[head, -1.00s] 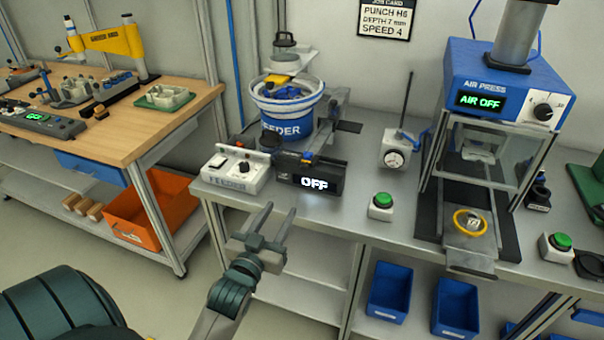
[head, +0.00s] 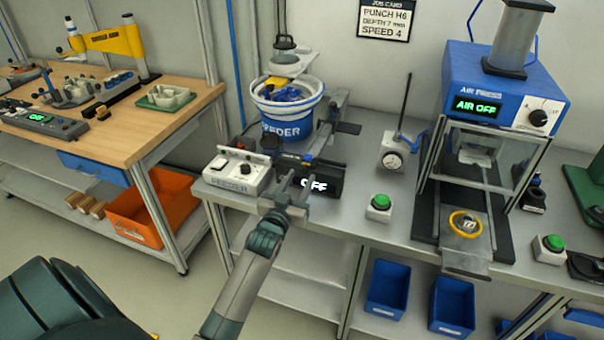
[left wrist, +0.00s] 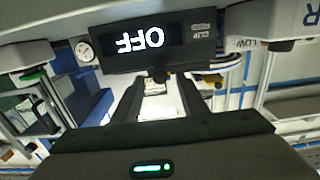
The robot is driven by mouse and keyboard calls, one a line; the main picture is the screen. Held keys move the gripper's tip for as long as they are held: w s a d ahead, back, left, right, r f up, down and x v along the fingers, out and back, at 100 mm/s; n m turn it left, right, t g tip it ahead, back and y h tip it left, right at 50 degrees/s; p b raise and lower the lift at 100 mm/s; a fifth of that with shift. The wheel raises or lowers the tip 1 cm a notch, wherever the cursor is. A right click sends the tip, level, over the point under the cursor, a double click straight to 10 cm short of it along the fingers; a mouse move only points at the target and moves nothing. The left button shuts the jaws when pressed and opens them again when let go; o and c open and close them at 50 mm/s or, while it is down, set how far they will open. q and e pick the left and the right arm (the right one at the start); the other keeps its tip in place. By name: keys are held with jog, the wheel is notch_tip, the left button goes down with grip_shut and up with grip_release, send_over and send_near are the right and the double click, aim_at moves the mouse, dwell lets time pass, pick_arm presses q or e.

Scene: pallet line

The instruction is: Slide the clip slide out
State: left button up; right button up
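The feeder's black display box (head: 318,181) reads OFF and stands at the front of the bench. In the left wrist view the box (left wrist: 113,55) appears upside down, with a small label that seems to read CLIP (left wrist: 200,31) beside the display. The clip slide itself I cannot tell apart clearly; a small dark part (left wrist: 208,78) shows near that label. My left gripper (head: 296,181) is in front of the box and partly covers its left side. My right gripper is not in view.
The white feeder control box (head: 237,174) stands left of the display box, and the blue feeder bowl (head: 287,112) behind. Blue bins (head: 387,290) sit below.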

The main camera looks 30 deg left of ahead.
pick_arm(q)
jog(key=shift+x, duration=1.2)
grip_shut()
jog(key=d, duration=0.2)
jog(key=w+d, duration=0.1)
jog(key=d, duration=0.4)
jog(key=shift+w+d+f+p, duration=0.1)
jog(key=shift+w+d+p, duration=0.2)
jog(key=shift+w+d, duration=0.1)
jog(key=shift+a, duration=0.1)
jog(key=shift+c, duration=1.8)
grip_release()
jog(key=o, duration=0.4)
jog(key=shift+c, duration=0.2)
